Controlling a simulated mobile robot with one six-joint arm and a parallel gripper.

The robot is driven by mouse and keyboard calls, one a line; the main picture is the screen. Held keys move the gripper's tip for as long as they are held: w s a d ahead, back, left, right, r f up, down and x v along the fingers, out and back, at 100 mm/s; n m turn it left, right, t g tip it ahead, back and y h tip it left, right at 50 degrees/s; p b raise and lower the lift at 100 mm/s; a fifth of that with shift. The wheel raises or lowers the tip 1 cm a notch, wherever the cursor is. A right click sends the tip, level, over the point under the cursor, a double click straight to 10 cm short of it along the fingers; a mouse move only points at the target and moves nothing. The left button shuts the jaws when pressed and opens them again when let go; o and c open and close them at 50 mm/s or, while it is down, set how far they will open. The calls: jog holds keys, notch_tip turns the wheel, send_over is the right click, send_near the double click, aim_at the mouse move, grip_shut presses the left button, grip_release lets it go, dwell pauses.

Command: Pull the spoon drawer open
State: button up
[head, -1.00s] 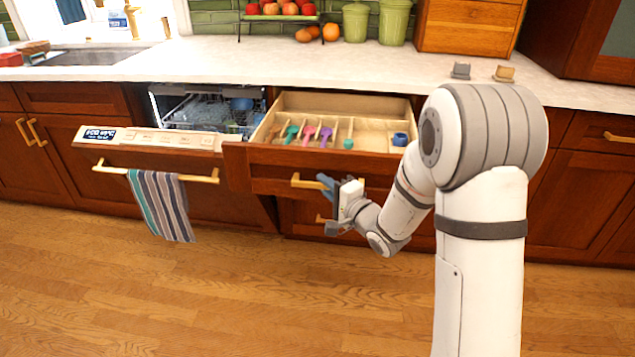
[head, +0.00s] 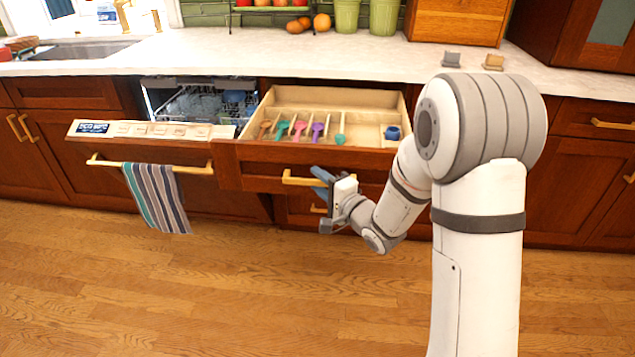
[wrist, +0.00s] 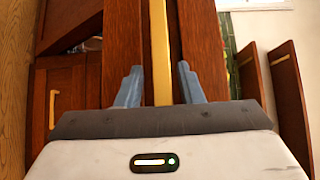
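The spoon drawer (head: 262,158) is pulled out under the counter, with a light wooden inside and dividers. Several coloured spoons, such as a purple spoon (head: 318,130), lie in its slots. Its brass handle (head: 298,181) is on the front. My gripper (head: 321,178) is at the right part of this handle. In the wrist view the handle (wrist: 161,50) runs between the two blue fingers of my gripper (wrist: 159,85), with a visible gap on each side. The fingers are open around it. Finger contact with the handle does not show.
A dishwasher door (head: 140,140) stands tilted open left of the drawer, with a striped towel (head: 158,198) on its handle. A blue cup (head: 392,132) sits in the drawer's right compartment. The wooden floor (head: 250,290) in front is clear.

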jog(key=shift+r, duration=0.15)
jog(key=v, duration=0.7)
jog(key=shift+s+d+p, duration=0.25)
jog(key=shift+s+p, duration=0.05)
jog(key=shift+p, duration=0.1)
